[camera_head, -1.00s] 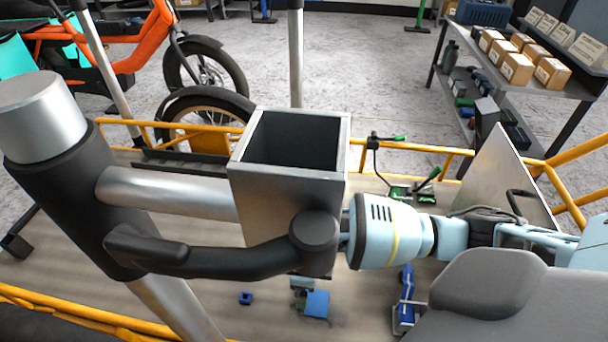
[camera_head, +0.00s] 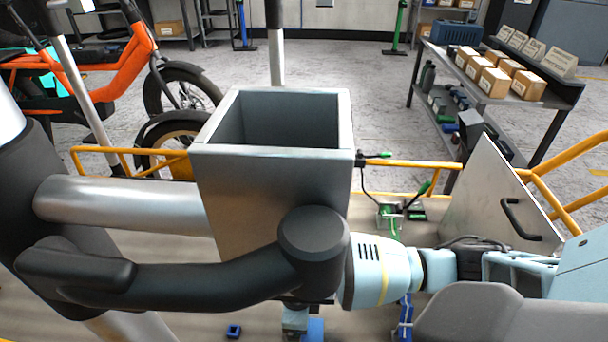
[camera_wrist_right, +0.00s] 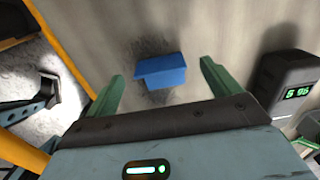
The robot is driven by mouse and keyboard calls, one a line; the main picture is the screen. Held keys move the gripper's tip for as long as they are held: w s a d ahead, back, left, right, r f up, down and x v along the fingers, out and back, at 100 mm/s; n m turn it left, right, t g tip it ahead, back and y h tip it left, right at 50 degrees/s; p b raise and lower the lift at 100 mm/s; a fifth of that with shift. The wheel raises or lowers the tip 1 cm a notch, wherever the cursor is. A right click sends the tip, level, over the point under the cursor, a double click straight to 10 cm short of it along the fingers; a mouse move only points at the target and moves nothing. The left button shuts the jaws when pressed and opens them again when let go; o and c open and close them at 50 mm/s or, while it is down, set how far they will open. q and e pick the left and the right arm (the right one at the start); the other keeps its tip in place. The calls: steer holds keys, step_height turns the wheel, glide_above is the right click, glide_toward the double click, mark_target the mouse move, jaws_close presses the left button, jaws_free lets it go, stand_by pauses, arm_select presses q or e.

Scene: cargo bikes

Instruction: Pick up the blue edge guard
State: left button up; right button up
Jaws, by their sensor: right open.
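The blue edge guard, a small angled blue piece, lies on the pale deck in the right wrist view (camera_wrist_right: 163,73). What appears to be the same piece shows at the bottom of the head view (camera_head: 313,331), partly cut off. My right gripper (camera_wrist_right: 161,71) is open, with its two green fingers on either side of the guard in the wrist picture; the guard appears beyond the fingertips, and I cannot tell the height gap. In the head view the right gripper's end is mostly hidden behind the dark round joint. My left gripper is not in view.
A grey open-topped box (camera_head: 280,125) and a dark tube (camera_head: 180,285) block much of the head view. A small blue block (camera_head: 233,330) and a blue clamp-like tool (camera_head: 405,318) lie nearby. A grey panel (camera_head: 490,195) and yellow rail (camera_head: 415,165) bound the deck. A dark display box (camera_wrist_right: 285,75) stands right.

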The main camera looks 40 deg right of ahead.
step_height(320, 180, down, 3)
steer(key=shift+f+b, duration=0.2)
steer(key=shift+b, duration=0.45)
steer(key=shift+r, duration=0.1)
steer(key=c, duration=1.1)
steer(key=shift+o, duration=0.2)
step_height(320, 180, up, 10)
steer(key=p, duration=0.4)
steer(key=shift+p, duration=0.35)
